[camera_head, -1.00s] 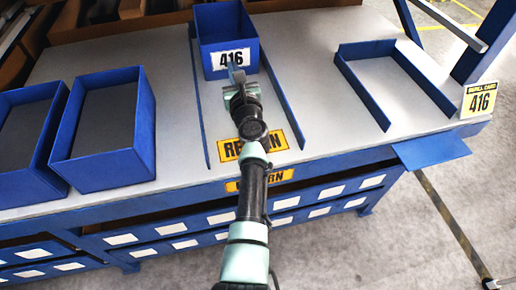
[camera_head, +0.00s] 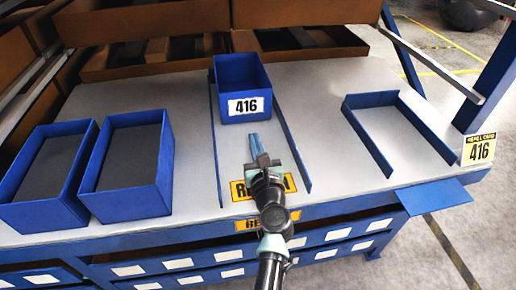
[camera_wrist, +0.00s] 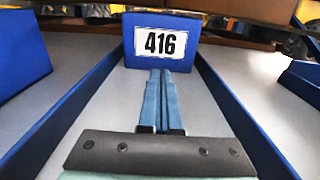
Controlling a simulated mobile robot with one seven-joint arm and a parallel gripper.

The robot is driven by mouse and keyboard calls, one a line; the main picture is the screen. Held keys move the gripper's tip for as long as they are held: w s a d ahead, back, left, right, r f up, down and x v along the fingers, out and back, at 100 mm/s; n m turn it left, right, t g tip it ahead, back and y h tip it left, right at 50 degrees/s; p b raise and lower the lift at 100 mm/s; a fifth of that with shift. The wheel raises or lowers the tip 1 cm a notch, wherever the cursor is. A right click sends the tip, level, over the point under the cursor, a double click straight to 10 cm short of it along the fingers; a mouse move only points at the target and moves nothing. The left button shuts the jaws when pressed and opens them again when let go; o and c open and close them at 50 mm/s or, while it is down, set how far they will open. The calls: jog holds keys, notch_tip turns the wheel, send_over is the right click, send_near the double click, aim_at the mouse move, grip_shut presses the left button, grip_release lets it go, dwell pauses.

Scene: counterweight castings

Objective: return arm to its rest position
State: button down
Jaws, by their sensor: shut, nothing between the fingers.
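My gripper (camera_head: 254,142) is out over the workbench (camera_head: 330,120), above the lane between two blue rails. Its blue fingers are together with nothing between them. A blue bin with a white 416 label (camera_head: 243,90) stands at the far end of the lane, beyond my fingertips. In the wrist view the fingers (camera_wrist: 162,78) point at the 416 bin (camera_wrist: 185,25) and overlap the bottom of its front; a gap shows in the head view. My arm covers part of the yellow RETURN label at the lane's front.
Two blue bins (camera_head: 124,175) (camera_head: 45,178) stand at the left. A three-sided blue frame (camera_head: 368,99) and a yellow 416 refill card (camera_head: 479,149) are at the right. A blue flap (camera_head: 431,197) juts from the front edge. Brown boxes (camera_head: 190,28) line the back.

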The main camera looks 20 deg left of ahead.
jog(key=v, duration=0.3)
jog(key=shift+r, duration=0.2)
jog(key=shift+s+d+f, duration=0.1)
jog(key=shift+s+d, duration=0.1)
jog(key=shift+s, duration=0.15)
jog(key=s+d+r+n+t+p, duration=0.1)
jog(key=d+r+n+t, duration=0.15)
jog(key=r+n, duration=0.95)
jog(key=d+r+n+t+p, duration=0.15)
jog(key=d+r+n, duration=0.3)
jog(key=r, duration=1.25)
jog(key=s+d+r+n+t+h, duration=0.4)
jog(key=s+r, duration=0.5)
jog(key=r, duration=0.3)
jog(key=s+d+r+n+t+h, duration=0.4)
jog(key=s+d+r+n+h, duration=0.2)
jog(key=r, duration=0.6)
jog(key=s+d+n+p, duration=0.1)
jog(key=s+d+n, duration=0.1)
jog(key=s, duration=0.1)
jog(key=shift+d+n, duration=0.25)
jog(key=shift+n, duration=0.1)
jog(key=shift+r, duration=0.1)
